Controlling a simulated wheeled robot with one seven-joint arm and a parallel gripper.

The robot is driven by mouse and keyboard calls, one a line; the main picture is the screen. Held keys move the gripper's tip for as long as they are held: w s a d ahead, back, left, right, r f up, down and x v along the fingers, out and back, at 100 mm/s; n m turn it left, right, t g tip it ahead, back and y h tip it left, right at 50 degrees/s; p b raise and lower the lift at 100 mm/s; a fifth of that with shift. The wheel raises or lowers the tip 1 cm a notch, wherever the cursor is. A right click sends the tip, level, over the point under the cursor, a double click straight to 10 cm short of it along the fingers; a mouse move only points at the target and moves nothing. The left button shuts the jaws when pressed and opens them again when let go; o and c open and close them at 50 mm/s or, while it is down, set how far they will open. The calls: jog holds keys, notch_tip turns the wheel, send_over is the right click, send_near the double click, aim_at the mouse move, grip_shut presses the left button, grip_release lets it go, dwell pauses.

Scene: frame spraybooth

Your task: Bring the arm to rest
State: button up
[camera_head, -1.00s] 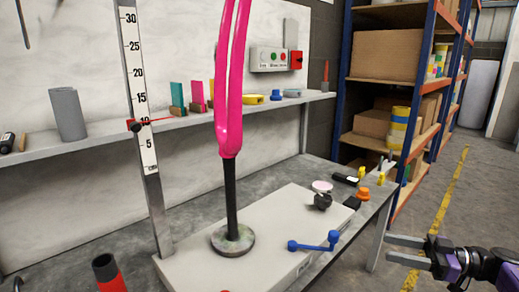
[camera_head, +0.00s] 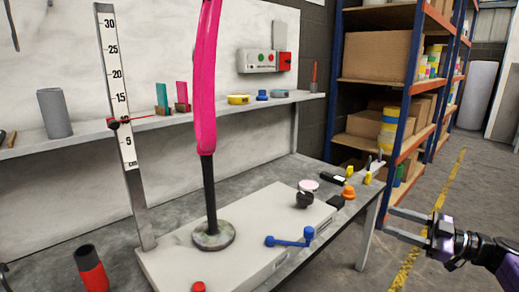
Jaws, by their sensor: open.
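My gripper (camera_head: 410,226) is at the right edge of the view, out past the table's right end and over the floor. Its two grey fingers point left and stand apart with nothing between them. The purple and black wrist behind it runs off the right edge of the picture. The gripper touches nothing that I can see.
The grey workbench (camera_head: 352,226) bears a pale box (camera_head: 180,262), a pink frame tube (camera_head: 205,110) on a round-based post, a height gauge (camera_head: 119,110), a blue crank (camera_head: 290,241) and a red-black cylinder (camera_head: 92,270). Shelving (camera_head: 403,110) stands behind. Floor at right is clear.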

jog(key=w+a+r+t, duration=0.25)
jog(key=a+t, duration=0.25)
jog(key=t, duration=0.3)
jog(key=s+a+f+m+t+h, duration=0.2)
jog(key=s+f+m+t+h, duration=0.15)
jog(key=s+m+h, duration=0.2)
jog(key=s+a+f+m+t+h, duration=0.2)
jog(key=s+a+m+t+h, duration=0.15)
jog(key=s+m+h, duration=0.2)
jog(key=s+a+f+m+g+h, duration=0.2)
jog(key=s+f+g, duration=0.1)
jog(key=s, duration=1.2)
jog(key=s+a+f+m+g+h, duration=0.1)
jog(key=s+f+g+h, duration=0.2)
jog(key=s, duration=1.2)
jog(key=s+a+f+m+g, duration=0.2)
jog(key=s+f+g, duration=0.15)
jog(key=s, duration=1.15)
notch_tip(320, 180, up, 30)
jog(key=p, duration=2.9)
jog(key=shift+a, duration=0.2)
